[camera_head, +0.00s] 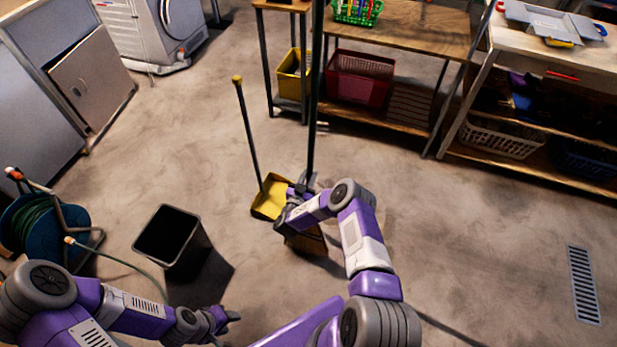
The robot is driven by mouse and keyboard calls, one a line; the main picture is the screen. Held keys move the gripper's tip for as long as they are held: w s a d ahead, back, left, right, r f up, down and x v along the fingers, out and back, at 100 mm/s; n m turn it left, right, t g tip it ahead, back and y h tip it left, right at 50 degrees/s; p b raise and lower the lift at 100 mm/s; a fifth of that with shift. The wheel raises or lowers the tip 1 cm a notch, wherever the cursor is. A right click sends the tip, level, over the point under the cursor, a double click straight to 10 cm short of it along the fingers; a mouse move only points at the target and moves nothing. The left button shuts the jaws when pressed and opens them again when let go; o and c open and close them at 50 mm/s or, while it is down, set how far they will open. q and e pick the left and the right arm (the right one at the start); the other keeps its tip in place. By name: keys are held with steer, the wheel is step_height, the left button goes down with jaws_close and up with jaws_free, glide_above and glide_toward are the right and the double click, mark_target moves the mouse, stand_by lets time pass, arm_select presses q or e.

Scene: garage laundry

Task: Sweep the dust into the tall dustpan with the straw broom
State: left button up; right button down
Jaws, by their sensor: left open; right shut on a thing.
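The tall dustpan (269,205) stands on the floor mid-picture. Its pan is yellow, and its thin dark handle rises leftward to a yellow tip. The straw broom (314,95) has a long dark handle that stands nearly upright. Its straw head (309,241) is low by the floor, right of and nearer than the pan, and partly hidden by my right arm. My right gripper (303,188) is shut on the broom's handle, just right of the pan. My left gripper (229,318) is open and empty at the bottom, right of a black bin. I cannot make out dust on the mottled floor.
The black bin (173,235) stands left of the dustpan. A hose reel (45,232) is at the left edge, its hose trailing on the floor. A wooden shelf unit (420,35) with a red basket (360,82) stands behind. The floor at right is clear around a drain grate (582,285).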

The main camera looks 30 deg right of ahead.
steer(key=shift+f+b, duration=0.55)
steer(key=shift+f, duration=0.1)
steer(key=b+x, duration=0.3)
steer(key=x, duration=1.2)
steer(key=shift+w, duration=0.3)
stand_by(0.3)
steer(key=shift+f, duration=0.1)
steer(key=r+p, duration=0.1)
steer(key=p, duration=0.1)
steer(key=s+a+r+p, duration=0.1)
steer(key=r+p, duration=0.3)
steer(key=shift+s+a, duration=0.15)
steer(key=shift+a, duration=0.1)
stand_by(0.4)
